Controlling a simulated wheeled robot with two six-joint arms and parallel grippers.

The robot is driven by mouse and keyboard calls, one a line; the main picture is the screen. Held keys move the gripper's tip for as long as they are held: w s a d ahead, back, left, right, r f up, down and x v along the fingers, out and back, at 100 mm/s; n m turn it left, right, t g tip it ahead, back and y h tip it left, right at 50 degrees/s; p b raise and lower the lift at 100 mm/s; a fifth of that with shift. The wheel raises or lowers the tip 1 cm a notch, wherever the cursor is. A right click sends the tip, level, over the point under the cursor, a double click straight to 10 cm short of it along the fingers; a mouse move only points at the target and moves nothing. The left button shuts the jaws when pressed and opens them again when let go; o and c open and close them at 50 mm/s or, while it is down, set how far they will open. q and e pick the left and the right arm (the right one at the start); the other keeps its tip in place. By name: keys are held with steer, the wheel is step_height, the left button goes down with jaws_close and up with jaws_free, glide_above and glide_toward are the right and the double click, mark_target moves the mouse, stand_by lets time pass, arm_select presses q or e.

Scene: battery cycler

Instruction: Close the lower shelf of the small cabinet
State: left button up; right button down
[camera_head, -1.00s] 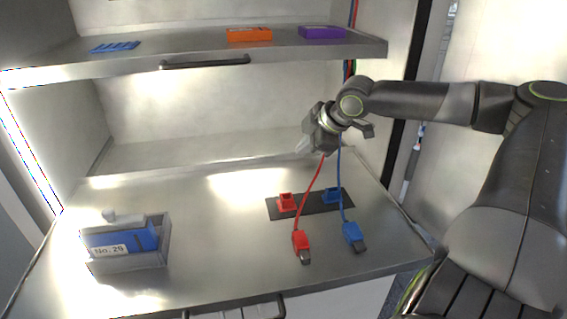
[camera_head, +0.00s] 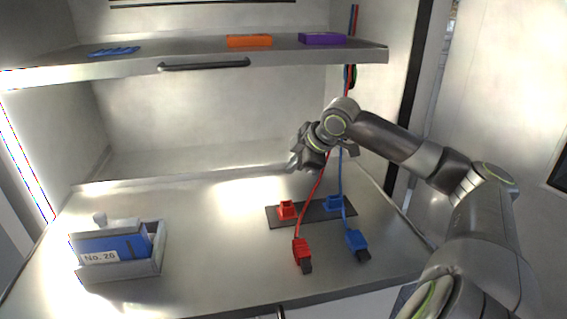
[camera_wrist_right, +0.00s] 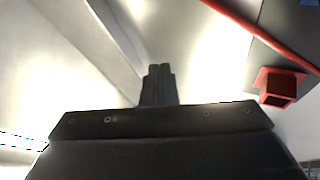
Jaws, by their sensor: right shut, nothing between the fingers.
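The lower shelf (camera_head: 215,255) of the cabinet is a shiny metal surface that reaches out well in front of the upper shelf. Part of a dark handle (camera_head: 281,312) shows at its front edge, cut off by the picture's bottom. My right gripper (camera_head: 297,166) is shut and empty above the rear middle of this shelf, left of the cables. Its closed fingers also show in the right wrist view (camera_wrist_right: 158,72), with blurred metal surfaces behind them. My left gripper is not in view.
A grey box (camera_head: 125,270) with a blue item labelled "No. 26" stands on the shelf's left. The upper shelf (camera_head: 300,60) carries orange and purple blocks.

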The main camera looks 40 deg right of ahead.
mark_target(276, 171)
steer(key=x, duration=0.3)
steer(key=shift+w+f+p, duration=0.2)
steer(key=shift+w+p, duration=0.05)
steer(key=shift+p, duration=0.1)
steer(key=shift+w+d+r+p, duration=0.15)
steer(key=shift+w+d+p, duration=0.35)
steer(key=shift+w, duration=0.4)
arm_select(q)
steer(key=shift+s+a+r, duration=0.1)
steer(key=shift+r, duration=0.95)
arm_select(e)
steer(key=shift+w+d, duration=0.5)
steer(key=shift+w, duration=0.15)
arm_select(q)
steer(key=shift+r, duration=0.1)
arm_select(e)
steer(key=shift+w+d, duration=0.1)
steer(key=shift+w, duration=0.05)
